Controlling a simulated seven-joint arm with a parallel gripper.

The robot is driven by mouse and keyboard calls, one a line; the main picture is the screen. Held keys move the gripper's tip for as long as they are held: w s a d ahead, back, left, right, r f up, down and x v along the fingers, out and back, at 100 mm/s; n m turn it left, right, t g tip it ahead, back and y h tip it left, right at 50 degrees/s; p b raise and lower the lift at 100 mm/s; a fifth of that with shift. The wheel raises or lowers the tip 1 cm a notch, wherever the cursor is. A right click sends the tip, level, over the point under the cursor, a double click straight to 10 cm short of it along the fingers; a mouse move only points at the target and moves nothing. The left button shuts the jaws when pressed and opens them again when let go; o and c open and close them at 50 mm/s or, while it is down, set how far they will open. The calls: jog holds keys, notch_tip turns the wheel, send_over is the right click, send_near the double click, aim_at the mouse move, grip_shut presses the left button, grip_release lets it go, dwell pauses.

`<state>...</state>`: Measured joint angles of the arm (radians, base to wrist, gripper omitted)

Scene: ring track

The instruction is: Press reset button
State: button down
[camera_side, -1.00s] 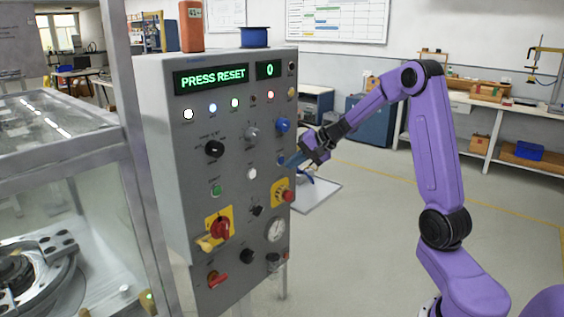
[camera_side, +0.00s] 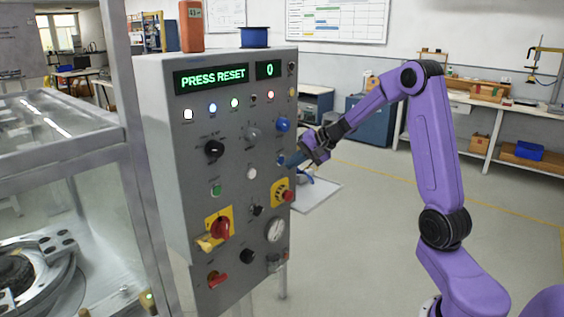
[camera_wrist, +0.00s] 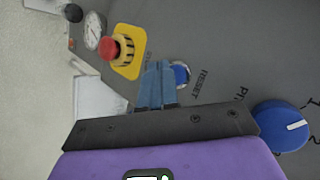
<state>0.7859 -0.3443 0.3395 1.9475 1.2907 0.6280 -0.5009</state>
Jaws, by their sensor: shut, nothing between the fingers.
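The grey control panel (camera_side: 180,150) stands upright, and its display (camera_side: 211,79) reads "PRESS RESET" with a "0" beside it. The blue reset button (camera_wrist: 181,75) sits beside the "RESET" label in the wrist view. My gripper's blue fingers (camera_wrist: 156,84) are together and empty. In the wrist view their tips lie just beside the button and partly overlap its edge. My gripper also shows in the side view (camera_side: 287,160), with its tips close to the panel's right part. I cannot tell whether they touch the button.
A blue knob (camera_wrist: 281,126) is on one side of the button. A red emergency stop on a yellow plate (camera_wrist: 126,50) is on the other, with a gauge (camera_wrist: 92,36) beyond. A red rotary switch (camera_side: 220,229) sits lower left. Open floor lies right of the panel.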

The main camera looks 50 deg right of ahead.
jog(key=shift+w, duration=0.15)
jog(key=shift+w, duration=0.25)
jog(key=shift+w, duration=0.4)
dwell(0.7)
jog(key=shift+s, duration=0.85)
jog(key=shift+s, duration=2.5)
